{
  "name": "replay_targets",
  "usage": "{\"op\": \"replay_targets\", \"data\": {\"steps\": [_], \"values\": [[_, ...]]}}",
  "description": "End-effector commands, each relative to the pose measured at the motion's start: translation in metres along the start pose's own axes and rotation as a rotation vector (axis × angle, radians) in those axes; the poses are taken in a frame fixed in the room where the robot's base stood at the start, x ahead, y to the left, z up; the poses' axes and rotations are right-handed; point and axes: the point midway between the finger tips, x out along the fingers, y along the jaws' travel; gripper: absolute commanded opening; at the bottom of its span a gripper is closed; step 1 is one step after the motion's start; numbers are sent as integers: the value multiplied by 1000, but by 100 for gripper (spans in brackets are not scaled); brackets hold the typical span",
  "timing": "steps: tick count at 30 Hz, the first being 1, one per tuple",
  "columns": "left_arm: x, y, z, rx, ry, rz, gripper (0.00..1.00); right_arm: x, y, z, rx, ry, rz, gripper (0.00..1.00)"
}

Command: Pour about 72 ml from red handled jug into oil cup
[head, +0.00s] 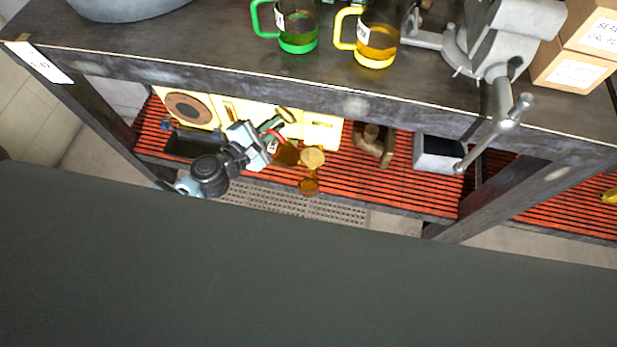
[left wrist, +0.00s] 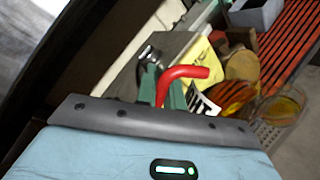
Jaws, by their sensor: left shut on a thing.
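The red handled jug (head: 287,154) is at the lower red slatted shelf, with amber liquid inside. My left gripper (head: 270,140) is shut on its red handle (left wrist: 182,78). In the left wrist view the jug's body (left wrist: 232,98) shows a striped label and looks tilted towards a clear cup. That cup, which looks like the oil cup (head: 309,187), stands just right of the jug near the shelf's front edge. It also shows in the left wrist view (left wrist: 283,105) with amber liquid in it. I cannot make out a stream between them. My right gripper is not in view.
A tan round-topped thing (head: 312,158) stands close behind the cup. A brown pipe fitting (head: 374,145) and a grey bin (head: 438,154) are farther right. The bench top above holds a green handled jug (head: 298,28), a yellow handled jug (head: 377,40) and a vise (head: 490,50).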

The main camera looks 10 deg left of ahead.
Motion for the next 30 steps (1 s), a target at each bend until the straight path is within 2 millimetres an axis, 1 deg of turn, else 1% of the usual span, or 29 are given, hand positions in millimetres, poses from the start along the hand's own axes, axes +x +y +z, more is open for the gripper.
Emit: {"op": "replay_targets", "data": {"steps": [14, 30], "values": [[0, 2, 6, 42, 7, 1, 0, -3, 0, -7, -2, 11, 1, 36], [0, 4, 12, 98, 18, 1, 0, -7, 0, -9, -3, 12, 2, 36]]}}
